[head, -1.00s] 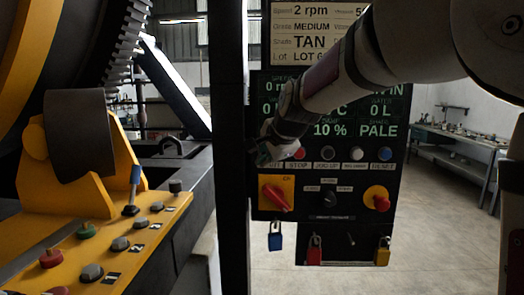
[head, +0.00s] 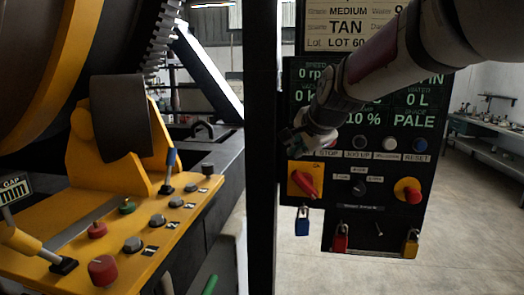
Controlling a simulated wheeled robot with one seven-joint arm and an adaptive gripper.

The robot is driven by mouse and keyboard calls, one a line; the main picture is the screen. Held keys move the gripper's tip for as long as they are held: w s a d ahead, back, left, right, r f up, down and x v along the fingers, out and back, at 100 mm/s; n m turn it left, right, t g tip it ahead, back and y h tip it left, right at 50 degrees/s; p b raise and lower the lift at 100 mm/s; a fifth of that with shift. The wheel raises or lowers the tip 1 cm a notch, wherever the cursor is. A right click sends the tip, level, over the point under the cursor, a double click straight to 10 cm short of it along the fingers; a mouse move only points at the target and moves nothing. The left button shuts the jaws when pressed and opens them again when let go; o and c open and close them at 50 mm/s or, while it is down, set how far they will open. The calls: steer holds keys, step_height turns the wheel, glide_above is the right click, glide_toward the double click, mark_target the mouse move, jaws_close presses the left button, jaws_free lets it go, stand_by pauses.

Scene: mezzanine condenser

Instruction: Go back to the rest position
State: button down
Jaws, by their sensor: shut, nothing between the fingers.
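My arm reaches in from the upper right of the head view, across the front of a black control panel (head: 350,222). My gripper (head: 291,146) is at the panel's left side, in front of the left end of the push-button row and above the red rotary switch (head: 305,183) on its yellow plate. The gripper looks closed and empty. Whether it touches the panel cannot be told. The arm covers part of the green-lettered display (head: 414,98), and the gripper hides the leftmost button.
A red mushroom button (head: 412,196) is at the panel's right. Blue (head: 302,226), red (head: 340,242) and yellow (head: 411,248) padlocks hang below. A yellow console (head: 125,240) with knobs and levers stands at left, under a large geared drum. Open floor lies right, before a bench (head: 485,150).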

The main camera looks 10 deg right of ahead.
steer(key=s+f+n+g, duration=0.1)
steer(key=s+n, duration=0.3)
steer(key=s, duration=0.7)
steer(key=s+d+f+n+g, duration=0.1)
steer(key=s+f+n, duration=0.3)
steer(key=s, duration=0.8)
steer(key=s+f+n+g+h, duration=0.1)
steer(key=s+n, duration=0.4)
steer(key=s, duration=0.7)
steer(key=shift+d+f+n+g, duration=0.2)
steer(key=shift+f+n+g, duration=0.25)
steer(key=shift+f, duration=0.3)
